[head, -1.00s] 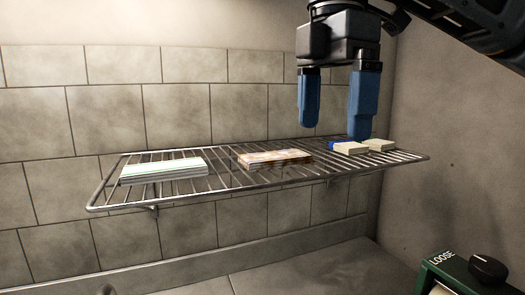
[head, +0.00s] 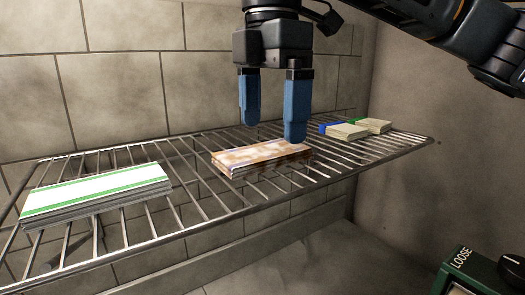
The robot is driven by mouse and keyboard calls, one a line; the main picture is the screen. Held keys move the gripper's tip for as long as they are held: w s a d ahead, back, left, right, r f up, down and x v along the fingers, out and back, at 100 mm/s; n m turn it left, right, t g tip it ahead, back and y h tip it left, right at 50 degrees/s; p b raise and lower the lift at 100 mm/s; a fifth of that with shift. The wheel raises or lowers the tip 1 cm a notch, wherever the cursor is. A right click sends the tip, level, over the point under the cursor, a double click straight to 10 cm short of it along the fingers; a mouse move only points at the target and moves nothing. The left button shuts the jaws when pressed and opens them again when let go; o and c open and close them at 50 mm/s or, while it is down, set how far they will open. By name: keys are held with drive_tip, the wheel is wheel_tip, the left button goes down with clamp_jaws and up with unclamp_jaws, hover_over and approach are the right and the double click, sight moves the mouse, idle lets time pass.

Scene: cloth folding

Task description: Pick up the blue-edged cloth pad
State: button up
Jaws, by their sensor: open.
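The blue-edged cloth pad (head: 346,131) is small and beige with a blue strip at its left end. It lies flat on the wire rack (head: 215,207), toward the right. A similar beige pad (head: 372,125) with a green edge lies just behind and right of it. My gripper (head: 270,130) points down with its two blue fingers apart and nothing between them. It is left of the blue-edged pad, over or near a brown-and-white patterned cloth stack (head: 262,156). The right fingertip overlaps the stack's back edge in the picture; I cannot tell whether it touches.
A folded white cloth stack with green stripes (head: 95,195) lies on the rack's left part. A tiled wall (head: 125,85) stands behind the rack and a plain wall (head: 430,170) to the right. A green box marked LOOSE (head: 470,275) with a black knob is at lower right.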

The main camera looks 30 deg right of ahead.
sight(271, 149)
drive_tip(key=shift+f, duration=1.8)
drive_tip(key=c, duration=1.1)
